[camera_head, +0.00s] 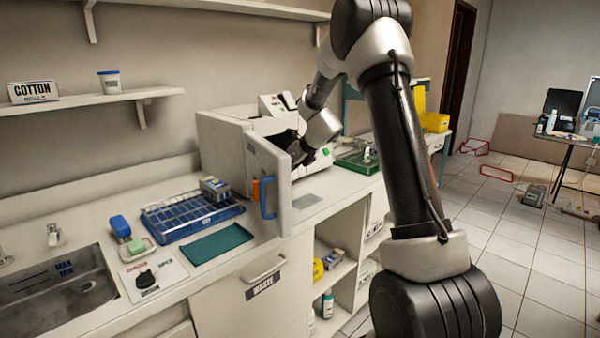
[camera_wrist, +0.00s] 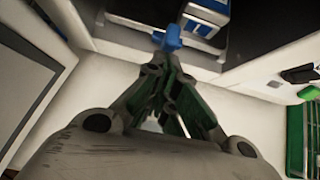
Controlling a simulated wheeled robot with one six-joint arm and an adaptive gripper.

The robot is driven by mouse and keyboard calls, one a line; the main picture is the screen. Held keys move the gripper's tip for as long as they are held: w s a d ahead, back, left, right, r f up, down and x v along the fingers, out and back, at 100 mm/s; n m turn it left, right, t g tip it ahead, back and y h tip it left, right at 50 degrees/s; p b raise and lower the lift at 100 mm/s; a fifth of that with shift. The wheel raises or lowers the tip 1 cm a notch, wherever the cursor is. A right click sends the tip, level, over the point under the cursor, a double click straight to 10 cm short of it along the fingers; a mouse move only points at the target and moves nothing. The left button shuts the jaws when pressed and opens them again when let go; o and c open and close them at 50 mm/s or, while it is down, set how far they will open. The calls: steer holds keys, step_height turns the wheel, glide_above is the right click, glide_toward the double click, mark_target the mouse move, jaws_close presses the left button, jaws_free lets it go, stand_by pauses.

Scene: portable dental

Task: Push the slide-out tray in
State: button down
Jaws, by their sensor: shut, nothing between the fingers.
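A white sterilizer-like cabinet (camera_head: 222,148) stands on the counter with its door (camera_head: 278,170) swung open toward the front. The door has a blue handle (camera_head: 267,198). In the wrist view, a blue tab (camera_wrist: 169,38) sticks out at the opening, apparently on the front of the slide-out tray. A blue and white box (camera_wrist: 205,15) is behind it, in the dark chamber. My gripper (camera_wrist: 163,62) is shut and empty, its tips close to the blue tab; I cannot tell whether they touch. In the head view my gripper (camera_head: 297,152) is partly hidden at the opening, beside the door.
The open door stands left of my gripper. A blue wire rack (camera_head: 190,216), a teal mat (camera_head: 217,244) and a sink (camera_head: 60,292) are to the left on the counter. A green tray (camera_head: 358,162) lies to the right. Open shelves (camera_head: 335,272) are below.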

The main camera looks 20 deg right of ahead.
steer(key=w, duration=0.1)
steer(key=w+a, duration=0.1)
steer(key=shift+w+r, duration=0.1)
steer(key=shift+w, duration=0.25)
steer(key=shift+r, duration=0.1)
